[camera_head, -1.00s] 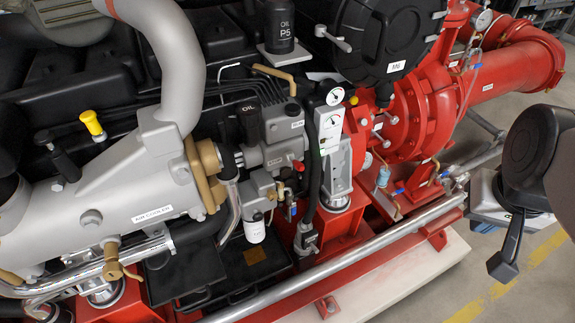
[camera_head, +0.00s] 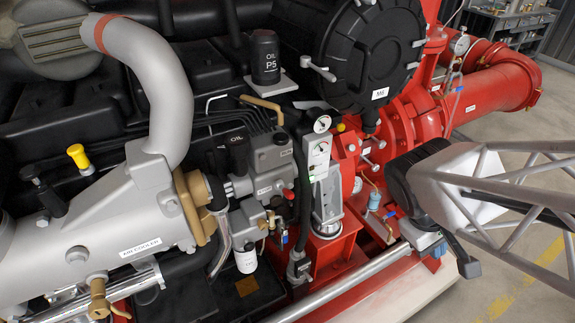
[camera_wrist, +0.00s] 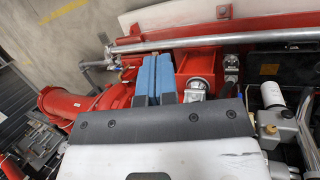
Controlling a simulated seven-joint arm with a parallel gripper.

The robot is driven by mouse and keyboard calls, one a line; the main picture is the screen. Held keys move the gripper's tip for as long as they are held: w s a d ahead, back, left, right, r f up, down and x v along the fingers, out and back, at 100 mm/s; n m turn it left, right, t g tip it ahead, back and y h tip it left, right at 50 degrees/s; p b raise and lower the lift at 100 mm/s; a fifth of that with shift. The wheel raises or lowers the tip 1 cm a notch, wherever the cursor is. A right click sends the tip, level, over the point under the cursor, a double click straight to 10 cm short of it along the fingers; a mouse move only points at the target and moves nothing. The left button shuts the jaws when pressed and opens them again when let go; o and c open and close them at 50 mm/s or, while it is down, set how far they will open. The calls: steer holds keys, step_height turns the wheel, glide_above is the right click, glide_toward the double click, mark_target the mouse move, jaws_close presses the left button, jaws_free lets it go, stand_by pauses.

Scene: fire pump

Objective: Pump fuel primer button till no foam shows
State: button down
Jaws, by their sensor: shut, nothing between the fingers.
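My gripper shows in the wrist view (camera_wrist: 157,80) as two blue-padded fingers side by side, shut and empty. In the head view my arm end is at the right, beside the red pump, with the fingers mostly hidden. It is well apart from the engine's fuel parts. A white filter canister (camera_head: 247,260) hangs below a grey housing (camera_head: 250,218) at the centre; the filter also shows in the wrist view (camera_wrist: 272,95). A small red knob (camera_head: 288,194) sits beside the grey block above. I cannot tell which part is the primer button. No foam can be made out.
A grey air cooler (camera_head: 120,225) with its large pipe stands left of the filter. A gauge panel (camera_head: 319,152) rises just right of it. A silver rail (camera_head: 345,282) runs along the front. A black round housing (camera_head: 370,50) overhangs behind. Open floor lies at the right.

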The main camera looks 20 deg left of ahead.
mark_target(249, 247)
steer(key=w+a+f+n+t+h, duration=0.2)
steer(key=w+a+f+n+t, duration=0.15)
steer(key=a+f+n, duration=0.45)
steer(key=w+a+f+n+t+h, duration=0.2)
steer(key=a+f+n+t, duration=0.35)
steer(key=a+n, duration=0.45)
steer(key=s+a+f+n+t+y, duration=0.5)
steer(key=s+a+f+n+y, duration=0.4)
steer(key=n, duration=0.7)
steer(key=s+a+f, duration=0.1)
steer(key=a+f, duration=0.2)
steer(key=a, duration=0.1)
steer(key=shift+s+f, duration=0.15)
steer(key=shift+f, duration=0.25)
steer(key=w+a, duration=0.6)
steer(key=shift+w, duration=0.15)
